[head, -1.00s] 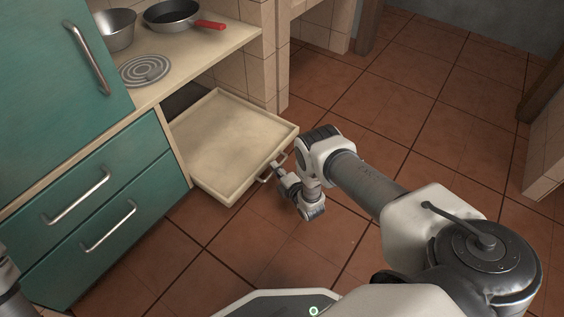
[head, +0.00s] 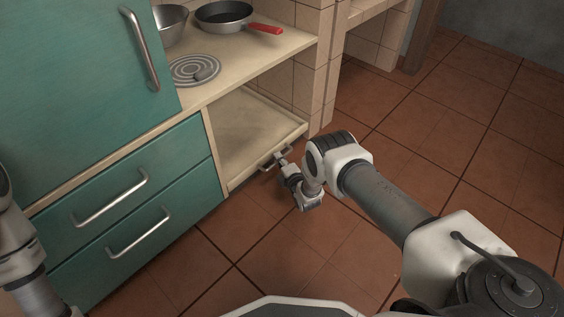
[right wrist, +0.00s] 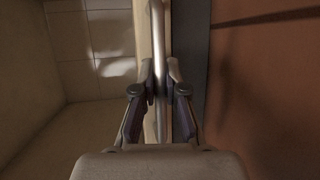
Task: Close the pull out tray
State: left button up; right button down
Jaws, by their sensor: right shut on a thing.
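The pull-out tray (head: 250,130) is a shallow cream tray below the counter. It sits mostly inside its opening, with its front edge close to the front of the teal drawers. It has a metal bar handle (head: 268,165) on its front, also in the right wrist view (right wrist: 157,45). My right gripper (head: 283,158) is at this handle. In the right wrist view its fingers (right wrist: 159,80) are shut around the bar. The fingers partly hide the handle. Part of my left arm shows at the left edge, but its gripper is out of frame.
Teal drawers (head: 130,190) with bar handles stand left of the tray, and a tiled pillar (head: 315,85) stands right of it. A pan (head: 224,14), a pot (head: 170,25) and a round burner (head: 194,70) are on the counter (head: 250,62). The tiled floor in front is clear.

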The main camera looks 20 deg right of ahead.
jog(key=shift+w+r, duration=0.1)
jog(key=shift+w, duration=0.05)
jog(key=c, duration=1.2)
grip_release()
jog(key=shift+a, duration=0.1)
jog(key=s+r, duration=0.2)
jog(key=s, duration=0.9)
jog(key=shift+s, duration=0.35)
